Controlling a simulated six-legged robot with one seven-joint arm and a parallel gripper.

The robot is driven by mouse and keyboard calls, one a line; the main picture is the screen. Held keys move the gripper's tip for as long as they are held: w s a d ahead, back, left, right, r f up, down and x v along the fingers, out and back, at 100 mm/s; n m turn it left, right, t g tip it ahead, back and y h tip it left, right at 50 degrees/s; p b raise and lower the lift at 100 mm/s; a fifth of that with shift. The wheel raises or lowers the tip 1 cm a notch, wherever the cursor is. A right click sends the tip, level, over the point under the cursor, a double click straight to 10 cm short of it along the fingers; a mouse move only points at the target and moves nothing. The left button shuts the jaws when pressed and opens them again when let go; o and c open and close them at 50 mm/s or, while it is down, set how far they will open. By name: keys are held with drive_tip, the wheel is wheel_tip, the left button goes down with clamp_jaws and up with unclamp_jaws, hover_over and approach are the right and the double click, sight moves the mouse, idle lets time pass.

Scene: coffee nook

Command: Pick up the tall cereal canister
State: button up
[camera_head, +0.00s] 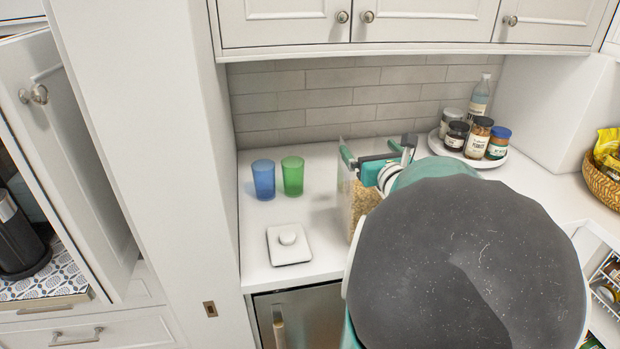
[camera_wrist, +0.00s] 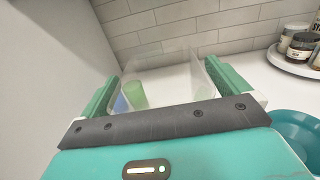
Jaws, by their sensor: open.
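The tall cereal canister (camera_head: 360,205) is a clear box on the counter, holding tan cereal and open at the top. My arm hides its right part in the head view. My gripper (camera_head: 376,148) is at the canister's upper end, with its green fingers spread wide. In the wrist view, the canister's clear walls (camera_wrist: 180,55) show between the two fingers of my gripper (camera_wrist: 161,72). The fingers look to be on either side of it; I cannot tell whether they touch it.
A blue cup (camera_head: 263,180) and a green cup (camera_head: 292,176) stand left of the canister. A white square lid with a knob (camera_head: 288,246) lies in front of them. A round tray (camera_head: 438,147) with jars and a bottle stands at the back right. Upper cabinets (camera_head: 430,25) hang above.

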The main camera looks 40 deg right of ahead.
drive_tip(key=shift+w+d, duration=0.25)
drive_tip(key=shift+w, duration=0.15)
drive_tip(key=c, duration=1.6)
drive_tip(key=shift+o, duration=0.2)
drive_tip(key=shift+r, duration=0.15)
